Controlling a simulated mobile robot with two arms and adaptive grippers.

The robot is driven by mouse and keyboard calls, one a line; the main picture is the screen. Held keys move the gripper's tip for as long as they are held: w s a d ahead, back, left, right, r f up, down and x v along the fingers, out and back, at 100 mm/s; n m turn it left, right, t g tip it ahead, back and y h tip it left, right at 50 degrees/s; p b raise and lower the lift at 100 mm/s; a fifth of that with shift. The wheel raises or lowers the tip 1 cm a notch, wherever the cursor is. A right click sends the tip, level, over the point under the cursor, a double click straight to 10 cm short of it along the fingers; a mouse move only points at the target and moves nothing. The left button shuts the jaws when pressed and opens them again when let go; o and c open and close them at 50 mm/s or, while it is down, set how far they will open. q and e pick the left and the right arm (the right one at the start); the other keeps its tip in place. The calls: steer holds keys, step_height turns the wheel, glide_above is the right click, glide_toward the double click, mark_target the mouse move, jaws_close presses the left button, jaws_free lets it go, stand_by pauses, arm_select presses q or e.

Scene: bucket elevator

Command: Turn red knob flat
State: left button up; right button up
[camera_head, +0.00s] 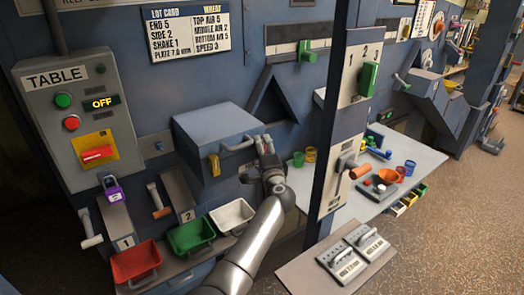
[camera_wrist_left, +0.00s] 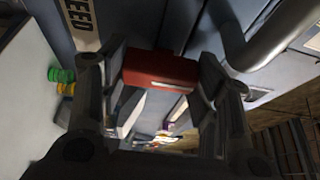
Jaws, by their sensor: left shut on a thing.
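My left gripper (camera_head: 265,148) reaches in from the bottom middle, to the right of the blue-grey box with a curved grey handle (camera_head: 238,145). In the left wrist view, a red block-shaped knob (camera_wrist_left: 160,68) with a pale front edge sits between the two fingers, and the gripper is shut on it. It lies roughly level across that picture. In the head view the gripper hides this knob. Another red handle (camera_head: 97,153) sits on a yellow plate on the TABLE panel, slightly tilted and apart from the gripper. My right gripper is not in view.
A dark post with switch plates (camera_head: 349,90) stands close right of my left arm. Red (camera_head: 136,262), green (camera_head: 191,235) and white (camera_head: 232,215) bins sit below left. A light table (camera_head: 415,156) with cups lies behind the post. The curved handle (camera_wrist_left: 275,40) is close beside the gripper.

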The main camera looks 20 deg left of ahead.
arm_select(q)
steer(key=shift+c, duration=0.8)
steer(key=m+g+p, duration=0.2)
steer(key=m, duration=0.2)
steer(key=m+g+y+p, duration=0.1)
steer(key=m+g+p, duration=0.1)
steer(key=m, duration=0.2)
steer(key=m+g+p, duration=0.2)
steer(key=m, duration=0.2)
steer(key=shift+w+r+g, duration=0.2)
steer(key=shift+r+g, duration=0.15)
steer(key=shift+g, duration=0.05)
steer(key=shift+m, duration=0.3)
steer(key=o, duration=1)
steer(key=shift+f, duration=0.1)
